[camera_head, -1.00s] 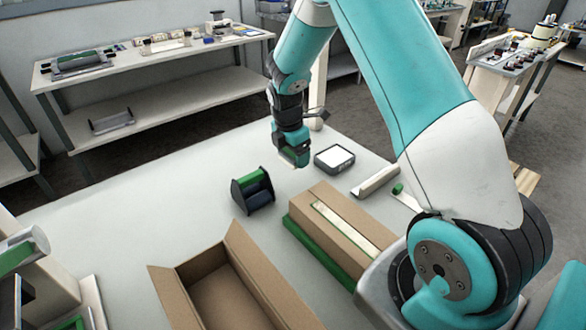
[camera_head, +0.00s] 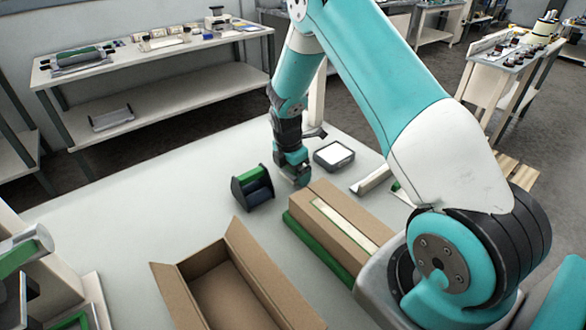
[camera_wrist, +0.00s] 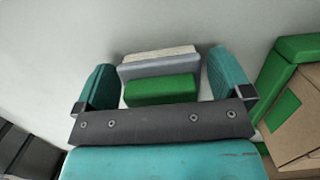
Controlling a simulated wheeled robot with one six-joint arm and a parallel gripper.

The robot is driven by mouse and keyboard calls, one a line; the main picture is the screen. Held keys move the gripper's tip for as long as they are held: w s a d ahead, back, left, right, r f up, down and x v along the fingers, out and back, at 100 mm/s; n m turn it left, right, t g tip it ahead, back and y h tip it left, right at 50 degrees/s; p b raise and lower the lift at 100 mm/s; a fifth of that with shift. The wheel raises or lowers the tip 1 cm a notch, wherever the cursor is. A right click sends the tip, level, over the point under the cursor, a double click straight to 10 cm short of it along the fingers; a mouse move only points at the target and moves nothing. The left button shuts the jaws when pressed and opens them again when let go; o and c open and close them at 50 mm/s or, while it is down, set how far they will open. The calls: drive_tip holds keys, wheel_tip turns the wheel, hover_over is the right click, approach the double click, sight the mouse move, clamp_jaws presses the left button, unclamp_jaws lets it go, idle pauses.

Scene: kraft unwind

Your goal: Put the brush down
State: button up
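The brush (camera_wrist: 160,88) shows in the wrist view as a green block with a grey back part and a pale bristle strip along its far edge. It lies between the two teal fingers of my gripper (camera_wrist: 163,85). Narrow gaps show between the fingers and the brush's ends, so the gripper looks open around it. In the head view my gripper (camera_head: 298,178) is low at the table top (camera_head: 130,205), just behind the closed carton. The brush is mostly hidden there by the fingers.
A dark holder with a green roller (camera_head: 252,187) stands left of my gripper. A black, white-topped device (camera_head: 334,156) is to its right. The closed carton (camera_head: 345,222) on a green base is in front. An open carton (camera_head: 225,285) is nearer.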

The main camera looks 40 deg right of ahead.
sight(288, 171)
drive_tip(key=shift+r, duration=0.1)
wheel_tip(288, 171, up, 12)
drive_tip(key=a+b, duration=0.2)
drive_tip(key=s+a+r+m+y, duration=0.1)
drive_tip(key=s+a+r+m, duration=0.25)
drive_tip(key=a+r, duration=0.3)
drive_tip(key=s+a+r+m+y, duration=0.1)
drive_tip(key=s+a+r+m, duration=0.1)
drive_tip(key=s+a, duration=0.3)
drive_tip(key=s+a+r+m+y, duration=0.2)
drive_tip(key=s+a, duration=0.3)
drive_tip(key=s, duration=0.6)
drive_tip(key=s+a+r+m+y, duration=0.1)
drive_tip(key=s+a+r+m, duration=0.3)
drive_tip(key=s, duration=0.4)
drive_tip(key=shift+s+a+y, duration=0.3)
drive_tip(key=shift+s+a, duration=0.05)
drive_tip(key=shift+a, duration=0.55)
